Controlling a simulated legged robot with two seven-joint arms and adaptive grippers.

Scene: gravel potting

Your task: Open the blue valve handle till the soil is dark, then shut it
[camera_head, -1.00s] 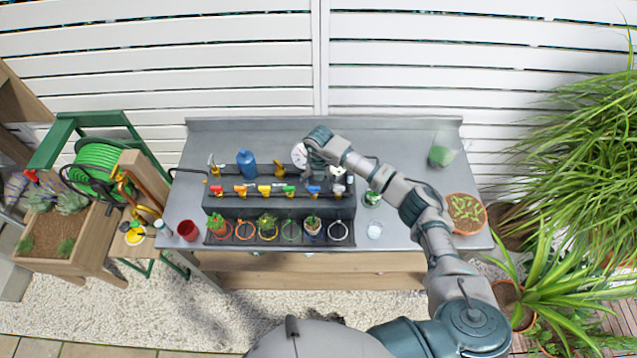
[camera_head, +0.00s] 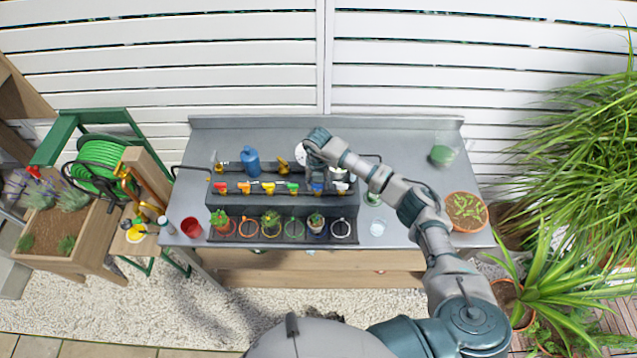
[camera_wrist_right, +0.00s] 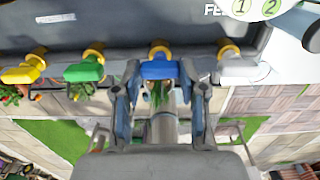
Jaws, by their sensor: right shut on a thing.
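The blue valve handle (camera_wrist_right: 159,70) sits on a yellow fitting under the dark rail in the right wrist view. It lies between the two fingers of my right gripper (camera_wrist_right: 160,98), which is shut on it. In the head view the right gripper (camera_head: 316,178) is at the blue handle in the valve row and partly covers it. A small potted plant (camera_head: 316,221) stands in the holder below the blue valve. Its soil is too small to judge for colour. My left gripper is not in view.
A green handle (camera_wrist_right: 85,72) and a white handle (camera_wrist_right: 238,66) flank the blue one closely. A blue bottle (camera_head: 250,161) stands behind the row. A red cup (camera_head: 191,228) is at the bench's left, and a terracotta bowl (camera_head: 466,212) is at its right.

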